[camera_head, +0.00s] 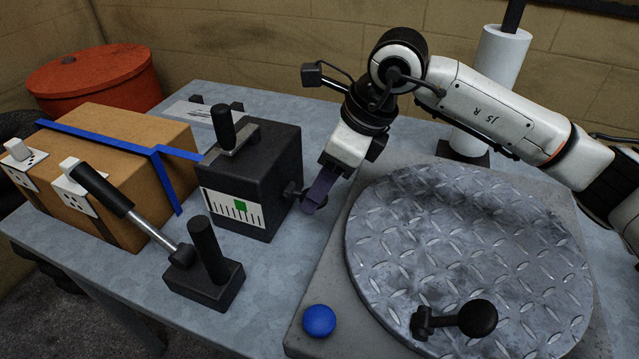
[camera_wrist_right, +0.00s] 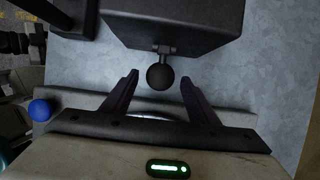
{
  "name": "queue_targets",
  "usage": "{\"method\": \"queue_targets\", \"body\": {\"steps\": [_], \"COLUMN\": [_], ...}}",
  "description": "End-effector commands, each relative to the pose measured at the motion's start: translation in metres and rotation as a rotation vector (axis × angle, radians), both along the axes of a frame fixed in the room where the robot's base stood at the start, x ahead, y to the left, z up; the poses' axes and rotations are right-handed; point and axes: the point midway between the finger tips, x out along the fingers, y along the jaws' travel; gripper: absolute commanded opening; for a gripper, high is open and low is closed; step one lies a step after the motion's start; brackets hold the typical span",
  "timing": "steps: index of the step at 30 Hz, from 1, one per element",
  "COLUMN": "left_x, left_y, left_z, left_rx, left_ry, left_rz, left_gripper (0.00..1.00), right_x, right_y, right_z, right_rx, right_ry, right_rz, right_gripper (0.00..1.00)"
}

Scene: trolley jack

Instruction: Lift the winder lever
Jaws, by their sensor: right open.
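A black box (camera_head: 255,180) with a white scale and a green mark stands on the table. A short stem with a round black knob (camera_wrist_right: 160,77) sticks out of its side; in the head view the knob (camera_head: 293,192) is partly behind my right gripper. I cannot tell whether this is the winder lever. My right gripper (camera_head: 314,200) is open at the knob; in the wrist view its fingertips (camera_wrist_right: 160,86) stand either side of it with gaps. A lever with a black grip and silver rod (camera_head: 152,232) slants up from a black base (camera_head: 205,285). My left gripper is not in view.
A cardboard box (camera_head: 125,150) with blue straps stands at the left. A round tread-plate turntable (camera_head: 450,250) with a black knob handle (camera_head: 477,318) and a blue button (camera_head: 319,321) lie at the right. A white roll (camera_head: 490,85) stands behind my right arm.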

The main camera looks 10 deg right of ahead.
Motion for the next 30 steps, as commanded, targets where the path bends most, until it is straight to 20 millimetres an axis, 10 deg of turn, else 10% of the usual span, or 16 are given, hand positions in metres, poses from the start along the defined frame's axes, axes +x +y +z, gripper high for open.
{"method": "queue_targets", "body": {"steps": [12,22,30], "left_x": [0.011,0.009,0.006], "left_y": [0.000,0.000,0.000], "left_z": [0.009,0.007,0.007], "left_rx": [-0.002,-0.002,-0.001], "left_ry": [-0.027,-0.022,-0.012], "left_rz": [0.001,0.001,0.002], "left_gripper": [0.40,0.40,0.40], "right_x": [0.002,0.002,0.009], "right_y": [0.004,0.003,0.004], "right_z": [-0.010,-0.009,-0.006], "right_rx": [0.001,0.001,-0.014], "right_ry": [-0.001,-0.001,0.009], "right_rz": [0.001,0.000,-0.001], "right_gripper": [0.54,0.00,0.00]}}
